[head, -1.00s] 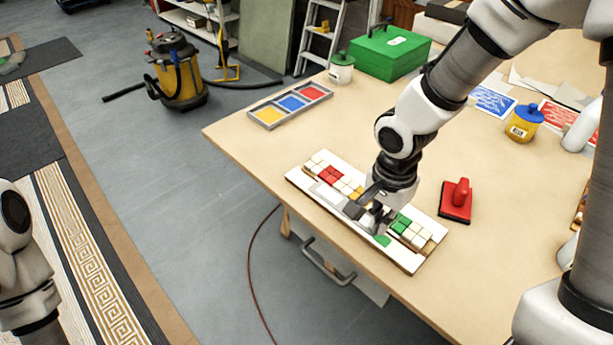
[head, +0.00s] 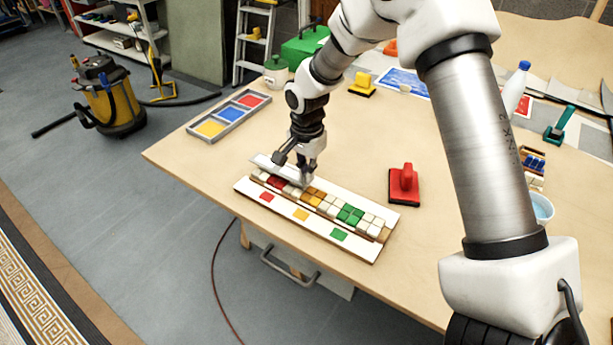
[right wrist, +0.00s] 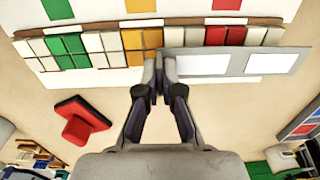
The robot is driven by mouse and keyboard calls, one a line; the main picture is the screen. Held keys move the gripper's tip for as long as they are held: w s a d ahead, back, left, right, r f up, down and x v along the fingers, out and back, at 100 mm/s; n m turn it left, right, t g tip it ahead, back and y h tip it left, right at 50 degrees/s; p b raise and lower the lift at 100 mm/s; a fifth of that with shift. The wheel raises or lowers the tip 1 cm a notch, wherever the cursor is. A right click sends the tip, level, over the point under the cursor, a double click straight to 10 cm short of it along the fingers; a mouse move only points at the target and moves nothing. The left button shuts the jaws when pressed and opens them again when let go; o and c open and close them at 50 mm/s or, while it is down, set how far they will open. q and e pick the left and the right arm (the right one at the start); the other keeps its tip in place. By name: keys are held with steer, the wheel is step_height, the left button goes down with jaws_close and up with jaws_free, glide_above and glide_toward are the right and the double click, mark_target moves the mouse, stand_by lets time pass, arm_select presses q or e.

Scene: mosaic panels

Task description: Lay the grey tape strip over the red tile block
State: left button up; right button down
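The grey tape strip (right wrist: 236,64) is a flat grey piece with pale window-like areas. My right gripper (head: 302,172) is shut on one end of it, as the right wrist view (right wrist: 160,64) shows. The strip (head: 263,162) extends left from the fingers in the head view, along the far side of the tile row by the red tile block (head: 275,182). In the right wrist view the red tiles (right wrist: 225,35) show just past the strip's edge, partly overlapped by it. I cannot tell the strip's height above them. My left gripper is not in view.
The white panel (head: 375,250) carries orange tiles (head: 312,197), green tiles (head: 350,214), white tiles and coloured cards along its near side. A red-handled float (head: 404,184) lies to the right. A colour tray (head: 229,118) lies behind left. The table between is clear.

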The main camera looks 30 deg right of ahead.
step_height(320, 180, down, 3)
steer(key=shift+a+r+p, duration=0.1)
steer(key=shift+r+p, duration=0.05)
steer(key=shift+p, duration=0.3)
steer(key=shift+f, duration=0.4)
steer(key=c, duration=1.3)
jaws_free()
step_height(320, 180, up, 12)
steer(key=shift+r+b, duration=0.25)
steer(key=shift+b, duration=0.95)
steer(key=shift+f, duration=0.1)
